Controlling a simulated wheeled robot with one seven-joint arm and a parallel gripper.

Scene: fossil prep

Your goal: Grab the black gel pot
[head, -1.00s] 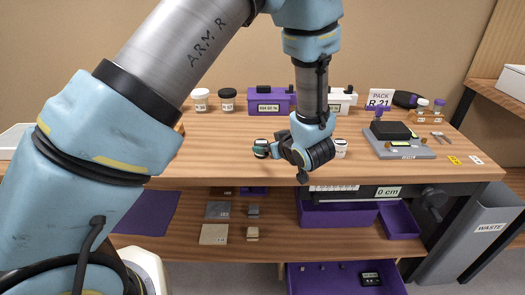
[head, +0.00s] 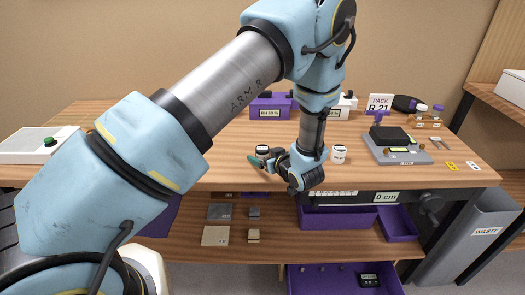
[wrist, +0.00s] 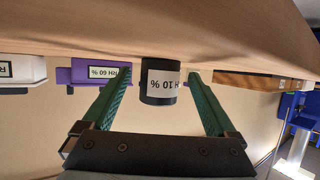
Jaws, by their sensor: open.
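The black gel pot (head: 262,150) stands on the workbench, left of the middle, near the front edge. In the wrist view, which is upside down, the black pot (wrist: 158,97) shows a white label reading RH 10 %. My gripper (head: 266,161) reaches in low over the bench from the right, its green fingers at the pot. In the wrist view my gripper (wrist: 158,76) is open, one finger on each side of the pot, with a gap showing on both sides. I cannot tell how deep the pot sits between the fingertips.
A white pot (head: 338,154) stands right of my gripper. Purple RH 60 % box (head: 269,106) and a white box (head: 341,106) stand behind. The workbench (head: 230,175) front edge runs just below my gripper.

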